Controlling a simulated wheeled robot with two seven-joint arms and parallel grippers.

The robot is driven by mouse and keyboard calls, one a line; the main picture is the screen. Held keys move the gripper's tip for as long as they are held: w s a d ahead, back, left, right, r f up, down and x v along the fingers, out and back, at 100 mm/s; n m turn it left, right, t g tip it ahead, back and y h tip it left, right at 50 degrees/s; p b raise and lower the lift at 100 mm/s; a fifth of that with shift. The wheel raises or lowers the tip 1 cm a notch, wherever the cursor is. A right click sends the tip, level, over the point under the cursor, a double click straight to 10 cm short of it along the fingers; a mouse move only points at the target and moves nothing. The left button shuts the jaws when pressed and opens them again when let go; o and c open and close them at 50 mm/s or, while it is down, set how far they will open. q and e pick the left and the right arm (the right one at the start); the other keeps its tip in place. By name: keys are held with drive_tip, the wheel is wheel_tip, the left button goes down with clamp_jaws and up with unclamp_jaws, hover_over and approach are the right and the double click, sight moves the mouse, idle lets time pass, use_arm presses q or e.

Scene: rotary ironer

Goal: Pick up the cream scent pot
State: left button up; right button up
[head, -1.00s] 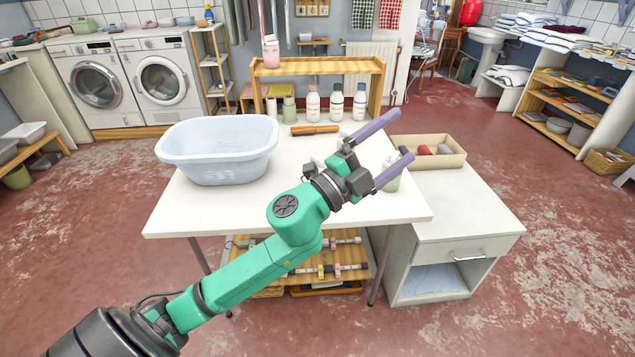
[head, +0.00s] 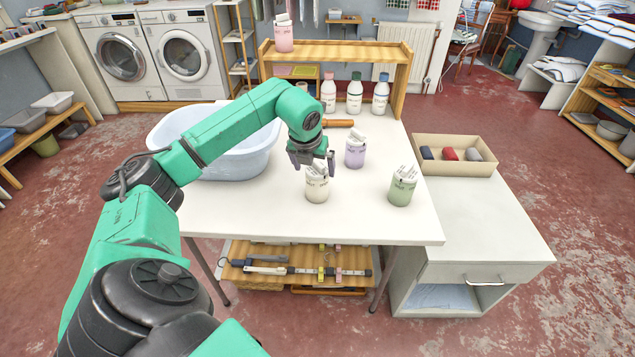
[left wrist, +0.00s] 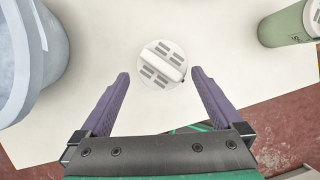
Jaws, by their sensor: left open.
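The cream scent pot (head: 317,191) stands upright on the white table, with a white slotted lid and a bar across its top. My left gripper (head: 314,162) is above it, pointing down, in the head view. In the left wrist view the pot's round lid (left wrist: 162,64) lies at and just beyond the gap between the two purple fingertips (left wrist: 159,76). The left gripper is open and holds nothing; clear space shows on both sides of the lid. In the head view the fingers are partly hidden behind the gripper body. My right gripper is not in view.
A lavender pot (head: 355,152) stands behind right, and a green pot (head: 403,188) stands to the right. A pale blue basin (head: 245,160) is at left.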

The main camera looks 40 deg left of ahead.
use_arm(q)
drive_tip(key=p+x, duration=0.1)
drive_tip(key=x, duration=0.4)
drive_tip(key=shift+d+f, duration=0.15)
drive_tip(key=shift+f, duration=0.1)
drive_tip(key=shift+w+f, duration=0.15)
drive_tip(key=shift+f, duration=0.1)
drive_tip(key=shift+w+f, duration=0.1)
drive_tip(key=shift+c, duration=0.3)
drive_tip(key=c, duration=1.2)
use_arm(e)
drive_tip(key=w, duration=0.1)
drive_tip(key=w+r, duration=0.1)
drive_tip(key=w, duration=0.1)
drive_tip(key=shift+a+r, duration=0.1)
